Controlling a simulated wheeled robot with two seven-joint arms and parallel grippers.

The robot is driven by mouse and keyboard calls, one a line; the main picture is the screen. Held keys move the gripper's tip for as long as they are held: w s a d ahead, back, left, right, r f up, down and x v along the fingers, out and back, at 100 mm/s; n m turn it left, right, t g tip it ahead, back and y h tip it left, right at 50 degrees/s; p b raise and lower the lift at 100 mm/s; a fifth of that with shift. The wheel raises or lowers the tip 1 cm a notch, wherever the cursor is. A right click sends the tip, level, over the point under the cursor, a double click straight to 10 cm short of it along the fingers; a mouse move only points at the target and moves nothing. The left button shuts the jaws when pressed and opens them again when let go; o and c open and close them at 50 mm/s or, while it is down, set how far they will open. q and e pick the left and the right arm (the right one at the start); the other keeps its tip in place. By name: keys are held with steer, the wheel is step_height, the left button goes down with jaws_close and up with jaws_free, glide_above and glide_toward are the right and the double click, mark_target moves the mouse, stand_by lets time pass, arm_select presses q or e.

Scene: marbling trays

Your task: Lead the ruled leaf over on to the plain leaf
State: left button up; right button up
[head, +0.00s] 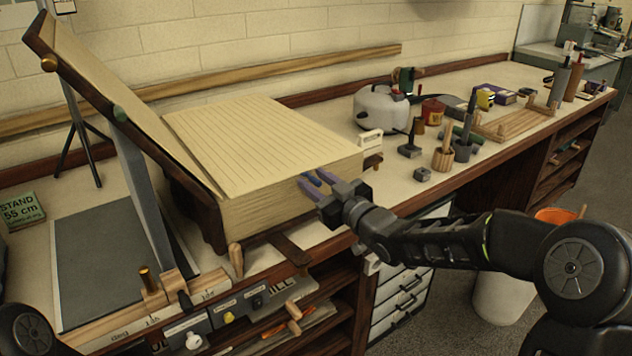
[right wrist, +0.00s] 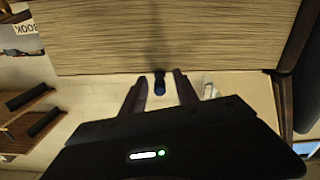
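The ruled leaf (head: 262,140) lies flat on top of a thick block of pages (head: 290,205), on the right side of an open book. A plain cream leaf (head: 125,105) lies on the tilted left side, whose dark board leans up to the left. My right gripper (head: 316,184) is at the block's front right edge, its two purple fingers pointing at the page edges. My left gripper is out of view.
A grey prop (head: 143,195) holds up the left board beside a dark grey mat (head: 110,260). A white jug (head: 380,105), pots of tools and a wooden rack (head: 515,122) stand to the right. A wooden peg (head: 236,260) stands near the front edge.

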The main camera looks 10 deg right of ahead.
steer(key=shift+c, duration=0.3)
jaws_close()
stand_by(1.0)
